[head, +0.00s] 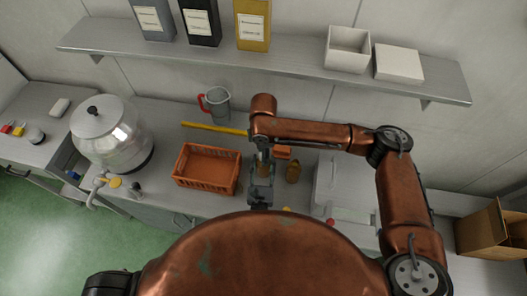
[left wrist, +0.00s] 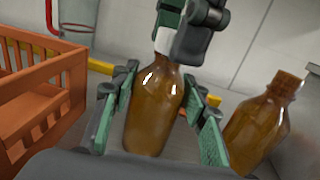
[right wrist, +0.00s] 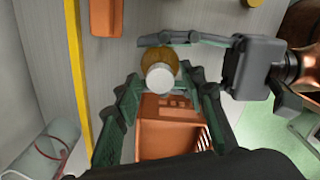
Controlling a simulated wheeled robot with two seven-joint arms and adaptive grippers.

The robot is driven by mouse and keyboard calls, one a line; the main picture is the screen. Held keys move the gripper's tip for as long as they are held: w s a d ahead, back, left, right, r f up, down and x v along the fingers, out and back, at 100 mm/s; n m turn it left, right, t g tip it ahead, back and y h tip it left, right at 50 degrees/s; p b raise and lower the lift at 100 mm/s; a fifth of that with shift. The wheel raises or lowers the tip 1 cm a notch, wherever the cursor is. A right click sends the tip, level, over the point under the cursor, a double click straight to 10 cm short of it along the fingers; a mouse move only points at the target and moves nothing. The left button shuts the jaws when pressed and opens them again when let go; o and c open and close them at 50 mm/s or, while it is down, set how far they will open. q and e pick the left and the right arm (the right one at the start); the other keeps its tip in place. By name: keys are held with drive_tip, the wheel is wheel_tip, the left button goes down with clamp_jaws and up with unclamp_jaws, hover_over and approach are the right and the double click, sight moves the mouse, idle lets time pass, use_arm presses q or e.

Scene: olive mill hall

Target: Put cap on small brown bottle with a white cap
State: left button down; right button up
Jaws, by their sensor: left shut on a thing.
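A small brown bottle (left wrist: 153,105) stands upright between the green pads of my left gripper (left wrist: 162,112), which is shut on it. A white cap (left wrist: 163,42) sits at the top of its neck; I cannot tell whether it is fully seated. The right wrist view shows the cap (right wrist: 160,79) from above. My right gripper (right wrist: 159,80) is open, its fingertips on either side of the cap with small gaps. In the head view my left gripper (head: 261,185) is near the counter's middle; my right arm hides the cap.
A second brown bottle (left wrist: 262,122) without a cap stands close to the right, also in the head view (head: 293,172). An orange crate (head: 205,186) is to the left. A yellow bar (head: 213,129) and a red-handled jug (head: 217,104) lie behind. A shelf (head: 280,63) hangs above.

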drive_tip(key=shift+c, duration=0.2)
clamp_jaws()
idle(0.3)
drive_tip(key=shift+o, duration=0.8)
unclamp_jaws()
drive_tip(key=shift+r, duration=0.1)
wheel_tip(320, 180, up, 12)
